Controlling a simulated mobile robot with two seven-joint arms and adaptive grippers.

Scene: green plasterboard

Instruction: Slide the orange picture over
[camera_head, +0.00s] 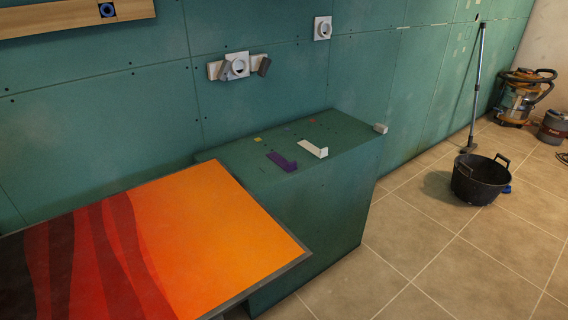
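The orange picture (215,228) is a large flat panel at the lower left in the head view. It has dark red and black wavy bands on its left part and a thin grey edge. Its left and lower parts run out of the frame. Its right part is beside the green plasterboard block (320,215) and covers part of it. I cannot tell what the picture rests on. Neither of my grippers shows in this view.
A purple bracket (281,161) and a white bracket (313,149) lie on the block's top. White fittings (237,66) are on the green wall. A black tub (480,180), a pole (477,90) and a vacuum cleaner (522,98) stand at right. The tiled floor (420,250) in front is clear.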

